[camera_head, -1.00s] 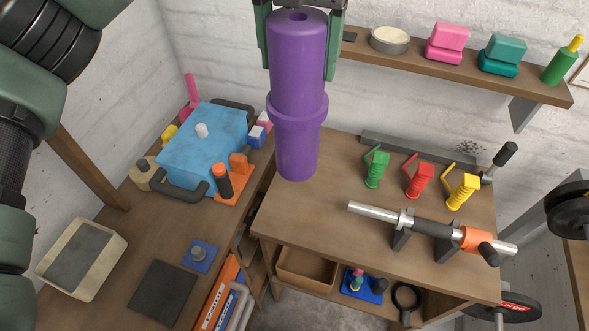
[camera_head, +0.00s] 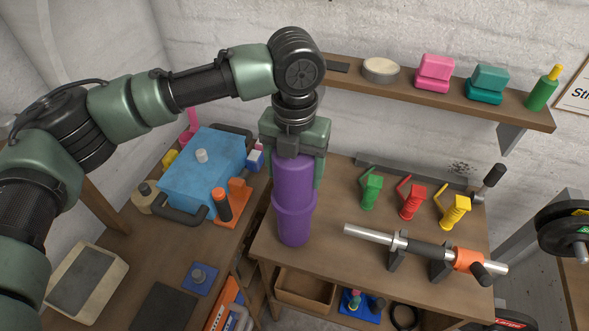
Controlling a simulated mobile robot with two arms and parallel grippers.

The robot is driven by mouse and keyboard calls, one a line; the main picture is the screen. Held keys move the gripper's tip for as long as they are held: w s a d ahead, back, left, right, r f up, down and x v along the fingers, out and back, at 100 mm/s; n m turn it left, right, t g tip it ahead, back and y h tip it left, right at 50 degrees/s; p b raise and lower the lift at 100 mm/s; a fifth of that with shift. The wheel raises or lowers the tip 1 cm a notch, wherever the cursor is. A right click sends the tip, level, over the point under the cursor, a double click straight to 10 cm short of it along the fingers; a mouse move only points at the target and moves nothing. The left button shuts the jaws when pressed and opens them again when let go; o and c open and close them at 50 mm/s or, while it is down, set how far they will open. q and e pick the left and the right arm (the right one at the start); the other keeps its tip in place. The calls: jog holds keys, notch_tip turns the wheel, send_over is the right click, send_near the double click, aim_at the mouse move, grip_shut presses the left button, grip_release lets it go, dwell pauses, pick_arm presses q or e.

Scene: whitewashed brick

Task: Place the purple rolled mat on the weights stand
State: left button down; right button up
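The purple rolled mat (camera_head: 293,205) is upright in the head view, with a thicker band around its middle. My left gripper (camera_head: 295,172) points down from above, with its green fingers on both sides of the mat's upper end, shut on it. The mat's lower end is over the left part of the wooden weights stand's top (camera_head: 325,235). I cannot tell whether it touches the top. My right gripper is not in view.
Green (camera_head: 371,190), red (camera_head: 412,202) and yellow (camera_head: 455,210) spring grips stand on the stand, behind a chrome bar (camera_head: 425,250) in holders. A blue box (camera_head: 203,165) is on the left table. A shelf (camera_head: 450,88) hangs behind.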

pick_arm(q)
jog(key=shift+f, duration=0.6)
jog(key=shift+c, duration=0.8)
grip_release()
jog(key=shift+f, duration=0.15)
notch_tip(320, 180, up, 11)
jog(key=b, duration=0.3)
jog(key=shift+r+b, duration=0.3)
jog(key=shift+r, duration=0.4)
